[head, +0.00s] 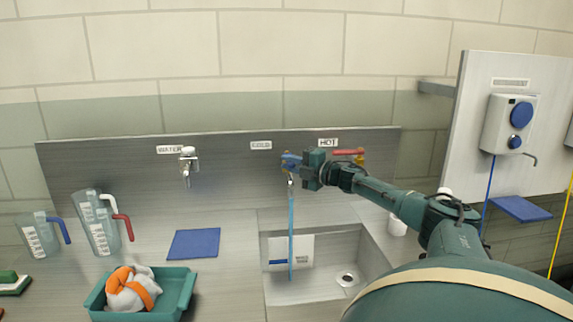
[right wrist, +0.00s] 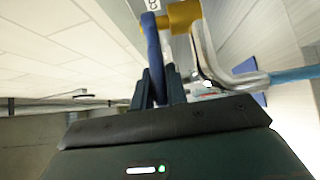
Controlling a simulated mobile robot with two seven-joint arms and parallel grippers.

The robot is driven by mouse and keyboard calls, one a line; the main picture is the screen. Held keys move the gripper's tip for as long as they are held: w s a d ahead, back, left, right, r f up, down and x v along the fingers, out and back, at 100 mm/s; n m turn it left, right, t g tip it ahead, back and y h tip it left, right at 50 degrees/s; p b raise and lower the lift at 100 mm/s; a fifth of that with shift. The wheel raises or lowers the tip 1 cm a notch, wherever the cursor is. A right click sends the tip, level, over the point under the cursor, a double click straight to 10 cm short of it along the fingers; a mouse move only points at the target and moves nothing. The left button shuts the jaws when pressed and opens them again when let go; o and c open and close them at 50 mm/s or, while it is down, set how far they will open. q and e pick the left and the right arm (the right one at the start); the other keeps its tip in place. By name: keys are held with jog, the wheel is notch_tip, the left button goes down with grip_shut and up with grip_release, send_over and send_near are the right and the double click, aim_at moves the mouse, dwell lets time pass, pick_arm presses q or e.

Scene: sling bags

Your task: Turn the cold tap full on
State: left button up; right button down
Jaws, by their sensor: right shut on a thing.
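The cold tap has a blue lever (head: 290,160), partly hidden by my right gripper (head: 301,164). My right gripper is shut on this lever. In the right wrist view, the blue lever (right wrist: 153,48) stands between the fingers (right wrist: 160,80), beside the brass tap body (right wrist: 184,16) and the chrome spout (right wrist: 203,50). A stream of blue water (head: 291,232) runs from the spout down into the sink; it also shows in the right wrist view (right wrist: 293,74). My left gripper is not in view.
The hot tap's red lever (head: 347,152) is just right of my gripper. A WATER tap (head: 187,165) is on the backsplash at left. The steel sink (head: 348,240) lies below. Jugs (head: 100,225), a blue mat (head: 194,243) and a green tray (head: 182,291) are on the left counter.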

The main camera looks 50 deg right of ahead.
dwell(0.3)
jog(key=c, duration=1.4)
grip_release()
jog(key=shift+s+d, duration=0.1)
